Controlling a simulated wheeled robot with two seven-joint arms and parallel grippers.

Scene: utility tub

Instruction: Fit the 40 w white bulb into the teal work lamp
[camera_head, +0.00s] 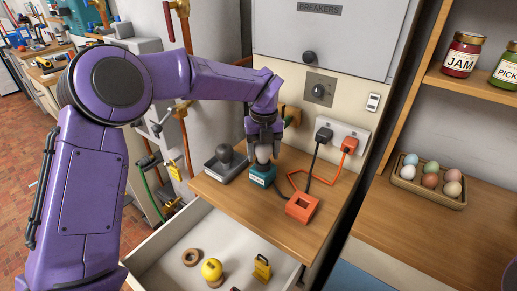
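The teal work lamp (262,176) stands upright on the wooden counter, with a pale label on its front. The white bulb (264,154) is directly over the lamp's top, between the fingers of my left gripper (263,148), which points down and appears shut on it. The bulb's wattage marking cannot be read. Its lower end meets the lamp's top in this view; whether it is seated in the socket I cannot tell. My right gripper is not in view.
A grey tray (210,172) holding a dark grey rounded object is left of the lamp. An orange square fixture (301,208) is at the right, its cord running to the wall sockets (342,139). An open drawer (188,227) below holds yellow items and a brown ring.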

